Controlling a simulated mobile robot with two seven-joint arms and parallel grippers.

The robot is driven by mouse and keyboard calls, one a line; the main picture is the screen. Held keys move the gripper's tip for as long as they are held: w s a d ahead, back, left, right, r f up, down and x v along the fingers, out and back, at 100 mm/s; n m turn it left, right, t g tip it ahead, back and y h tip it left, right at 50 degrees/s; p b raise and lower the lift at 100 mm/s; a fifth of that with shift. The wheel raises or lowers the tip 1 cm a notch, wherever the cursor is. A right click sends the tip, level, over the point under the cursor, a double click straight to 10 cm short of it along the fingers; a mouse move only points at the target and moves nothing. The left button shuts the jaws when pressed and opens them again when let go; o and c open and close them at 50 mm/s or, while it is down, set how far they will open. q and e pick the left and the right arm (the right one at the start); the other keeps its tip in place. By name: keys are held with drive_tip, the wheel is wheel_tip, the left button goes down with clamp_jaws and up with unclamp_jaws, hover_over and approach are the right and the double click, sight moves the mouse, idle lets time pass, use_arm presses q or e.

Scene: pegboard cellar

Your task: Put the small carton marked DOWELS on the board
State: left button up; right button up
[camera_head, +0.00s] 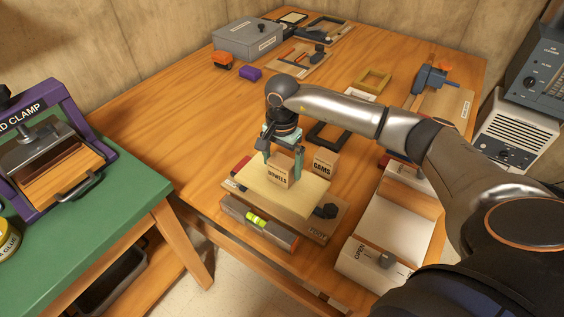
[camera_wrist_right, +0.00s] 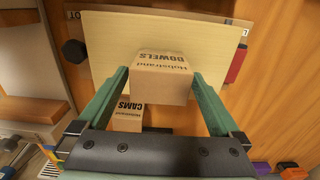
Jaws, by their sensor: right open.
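The small DOWELS carton (camera_head: 279,177) stands upright on the pale board (camera_head: 258,198), near its back edge. My right gripper (camera_head: 283,160) is open, its two teal fingers pointing down on either side of the carton. In the right wrist view the carton (camera_wrist_right: 162,82) sits between the spread fingers (camera_wrist_right: 163,92), with a gap showing on both sides. The pale board (camera_wrist_right: 215,42) lies beyond it there. My left gripper is in neither view.
A CAMS carton (camera_head: 325,163) stands just behind and right of the board. A level (camera_head: 258,219) lies in front; a dark knob (camera_head: 325,211) is at the board's right corner. An OPEN box (camera_head: 370,262) stands at right.

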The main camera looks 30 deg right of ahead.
sight(282, 161)
drive_tip(key=shift+r, duration=0.2)
wheel_tip(282, 161, up, 12)
idle(0.4)
idle(0.4)
drive_tip(key=shift+f, duration=0.1)
